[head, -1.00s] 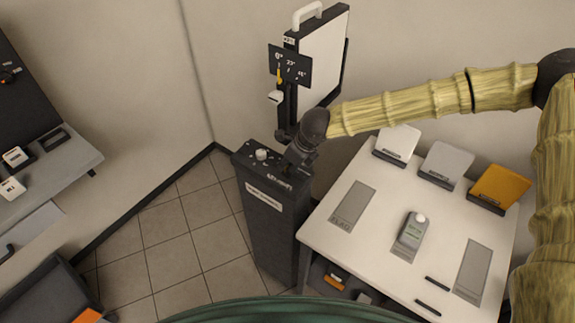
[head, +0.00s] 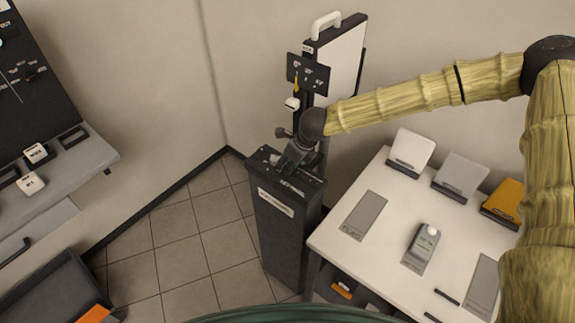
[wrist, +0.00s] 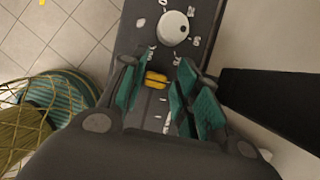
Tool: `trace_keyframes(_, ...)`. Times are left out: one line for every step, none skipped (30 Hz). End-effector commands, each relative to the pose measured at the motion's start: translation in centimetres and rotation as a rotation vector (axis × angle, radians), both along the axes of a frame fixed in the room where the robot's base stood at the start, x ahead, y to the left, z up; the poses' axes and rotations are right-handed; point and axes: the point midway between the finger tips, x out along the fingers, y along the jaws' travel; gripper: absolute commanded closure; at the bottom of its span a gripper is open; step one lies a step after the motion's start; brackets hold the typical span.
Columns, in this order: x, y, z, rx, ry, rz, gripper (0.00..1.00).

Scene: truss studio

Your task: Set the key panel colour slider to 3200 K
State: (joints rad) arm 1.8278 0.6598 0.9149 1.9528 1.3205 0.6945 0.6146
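The key panel is a white upright panel (head: 332,62) behind a dark pedestal (head: 285,235). The pedestal's top carries a white round dial (wrist: 173,27) and a small yellow slider knob (wrist: 156,79), both seen in the wrist view. White scale marks run beside the slider, too small and blurred to read, so I cannot tell its value. My gripper (wrist: 157,92) is open, its teal fingers on either side of the yellow knob with gaps showing. In the head view my gripper (head: 292,160) is low over the pedestal top and hides the dial and slider.
An angle plate (head: 308,74) with a yellow pointer is on the panel's stand. A white table (head: 385,225) to the right bears a grey meter (head: 421,243) and white, grey and orange cards. A shelf (head: 85,165) is at left. Tiled floor (head: 185,245) lies between.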

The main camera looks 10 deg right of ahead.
Motion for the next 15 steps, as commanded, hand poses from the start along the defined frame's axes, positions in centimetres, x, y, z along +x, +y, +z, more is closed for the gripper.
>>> trace_keyframes(-0.09,0.02,-0.07,-0.001,0.002,0.001,0.57)
trace_keyframes(-0.11,0.04,-0.09,-0.001,0.002,0.001,0.57)
trace_keyframes(-0.14,0.03,-0.11,0.0,0.002,0.002,0.57)
trace_keyframes(-0.16,0.03,-0.12,0.0,0.002,0.002,0.57)
trace_keyframes(-0.17,0.02,-0.13,-0.001,0.003,0.001,0.57)
trace_keyframes(-0.19,0.0,-0.14,-0.001,0.003,0.001,0.57)
trace_keyframes(-0.21,-0.01,-0.14,-0.001,0.003,0.001,0.57)
trace_keyframes(-0.21,-0.03,-0.16,-0.001,0.003,0.001,0.57)
trace_keyframes(-0.23,-0.03,-0.14,-0.001,0.003,0.001,0.57)
trace_keyframes(-0.24,-0.04,-0.12,-0.001,0.003,0.001,0.57)
trace_keyframes(-0.26,-0.06,-0.06,-0.001,0.003,0.001,0.57)
trace_keyframes(-0.3,-0.09,0.08,-0.001,0.003,0.001,0.57)
trace_keyframes(-0.34,-0.12,0.23,-0.001,0.003,0.001,0.57)
trace_keyframes(-0.4,-0.18,0.41,0.0,0.004,0.001,0.57)
trace_keyframes(-0.5,-0.25,0.73,0.0,0.004,0.001,0.57)
